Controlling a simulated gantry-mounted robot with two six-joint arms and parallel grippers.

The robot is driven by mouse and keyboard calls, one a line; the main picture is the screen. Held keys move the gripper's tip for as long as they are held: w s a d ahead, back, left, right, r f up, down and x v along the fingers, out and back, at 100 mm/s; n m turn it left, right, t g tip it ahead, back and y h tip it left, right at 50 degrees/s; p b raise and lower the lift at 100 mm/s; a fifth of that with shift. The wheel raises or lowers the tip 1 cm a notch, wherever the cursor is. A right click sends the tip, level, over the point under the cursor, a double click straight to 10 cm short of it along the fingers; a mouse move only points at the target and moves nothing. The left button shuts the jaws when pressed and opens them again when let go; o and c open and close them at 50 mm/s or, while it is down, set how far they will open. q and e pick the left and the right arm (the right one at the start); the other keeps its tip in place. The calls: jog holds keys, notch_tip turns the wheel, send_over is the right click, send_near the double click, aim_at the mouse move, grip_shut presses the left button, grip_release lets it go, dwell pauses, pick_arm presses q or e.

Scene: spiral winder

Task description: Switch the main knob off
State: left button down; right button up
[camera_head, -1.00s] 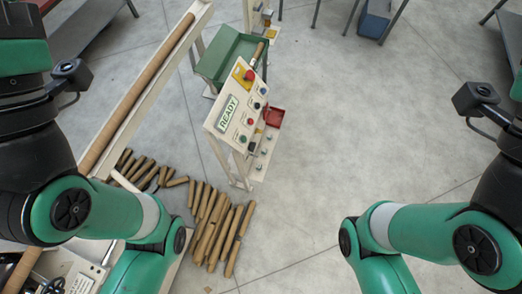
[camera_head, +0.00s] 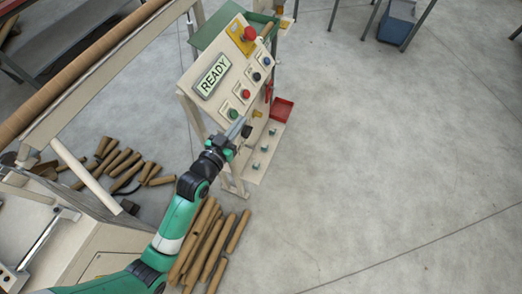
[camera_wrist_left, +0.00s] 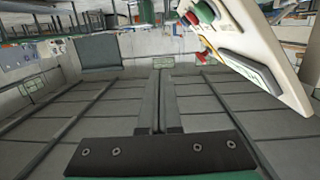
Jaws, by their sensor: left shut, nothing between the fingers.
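The pale control panel (camera_head: 222,99) stands on a frame, with a READY display (camera_head: 211,76). Its face carries a red mushroom button on yellow (camera_head: 249,34), and blue (camera_head: 266,61), black (camera_head: 256,76), red (camera_head: 246,93) and green (camera_head: 233,113) controls. A small red part (camera_head: 268,92) shows at its right side, and a black part (camera_head: 247,131) near its lower corner. I cannot tell which is the main knob. My left gripper (camera_head: 238,127) is shut and empty near the lower corner; contact is unclear. Its fingers (camera_wrist_left: 158,100) show together in the left wrist view. My right gripper is out of view.
A red tray (camera_head: 282,110) is right of the panel, with a lower ledge (camera_head: 253,165) holding small green-tipped parts. Several brown tubes (camera_head: 210,250) lie on the floor below. A long tube and beam (camera_head: 75,75) cross the left.

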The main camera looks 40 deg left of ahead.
pick_arm(q)
jog(key=s+a+f+b, duration=0.1)
jog(key=s+f+b, duration=0.1)
jog(key=f, duration=0.4)
jog(key=s+f+g+b, duration=0.1)
jog(key=s+f+b, duration=0.1)
jog(key=f, duration=0.5)
jog(key=shift+a+f+n+g+y+b, duration=0.3)
jog(key=shift+a+n+y+b, duration=0.1)
jog(key=shift+b, duration=0.1)
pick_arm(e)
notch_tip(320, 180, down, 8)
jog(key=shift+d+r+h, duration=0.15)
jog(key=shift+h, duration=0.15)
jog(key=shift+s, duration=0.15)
pick_arm(q)
jog(key=shift+w, duration=0.1)
jog(key=b, duration=0.5)
send_over(247, 132)
jog(key=s+d, duration=0.2)
jog(key=s, duration=0.1)
notch_tip(247, 132, down, 3)
jog(key=f, duration=0.2)
jog(key=f+b, duration=0.1)
jog(key=shift+s+f, duration=0.15)
jog(key=shift+s, duration=0.15)
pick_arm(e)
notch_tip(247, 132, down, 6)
